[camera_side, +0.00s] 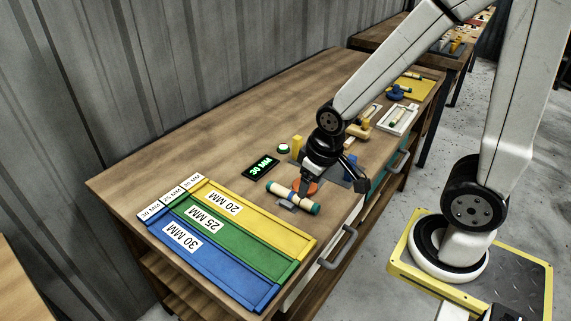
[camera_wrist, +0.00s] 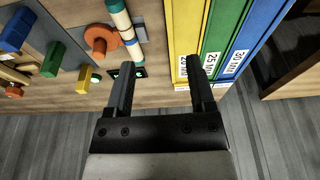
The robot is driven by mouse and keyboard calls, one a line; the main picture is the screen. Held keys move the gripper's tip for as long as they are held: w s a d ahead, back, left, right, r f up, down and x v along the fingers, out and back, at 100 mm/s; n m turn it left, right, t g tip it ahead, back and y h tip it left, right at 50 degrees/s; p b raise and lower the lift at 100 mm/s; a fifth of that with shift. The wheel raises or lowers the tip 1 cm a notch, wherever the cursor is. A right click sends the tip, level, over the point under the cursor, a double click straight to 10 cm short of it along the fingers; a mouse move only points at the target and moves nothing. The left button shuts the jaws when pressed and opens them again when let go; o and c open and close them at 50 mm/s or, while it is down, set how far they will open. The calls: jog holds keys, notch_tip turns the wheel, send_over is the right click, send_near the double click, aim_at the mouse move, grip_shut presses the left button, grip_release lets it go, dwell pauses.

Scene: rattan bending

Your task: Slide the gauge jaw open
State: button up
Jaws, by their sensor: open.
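My gripper (camera_wrist: 160,66) is open, with nothing between its fingers. In the side view my gripper (camera_side: 310,184) points down near the front edge of the bench and hides part of the grey plate (camera_side: 338,172). A rattan piece (camera_side: 292,197) with coloured bands and a green end lies on a small blue support (camera_side: 287,207), beside an orange round part (camera_side: 306,187). I cannot tell which part is the gauge jaw.
Yellow (camera_side: 265,222), green (camera_side: 236,245) and blue (camera_side: 205,266) labelled trays are at the left. A white tray (camera_side: 398,119) is farther back. The back-left bench is clear.

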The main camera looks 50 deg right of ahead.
jog(key=w+d+f+m+g, duration=0.1)
jog(key=w+d, duration=0.2)
jog(key=d, duration=0.1)
jog(key=w+d+f+m, duration=0.1)
jog(key=w+d+f, duration=0.1)
jog(key=w+d, duration=0.1)
jog(key=w+d+f+m+g, duration=0.1)
jog(key=w+d, duration=0.2)
jog(key=d, duration=0.3)
jog(key=shift+w+d+f+m+g, duration=0.1)
jog(key=shift+w+f+m+g, duration=0.1)
jog(key=shift+f+m+g, duration=0.15)
jog(key=shift+f, duration=0.1)
jog(key=shift+f, duration=3.8)
grip_shut()
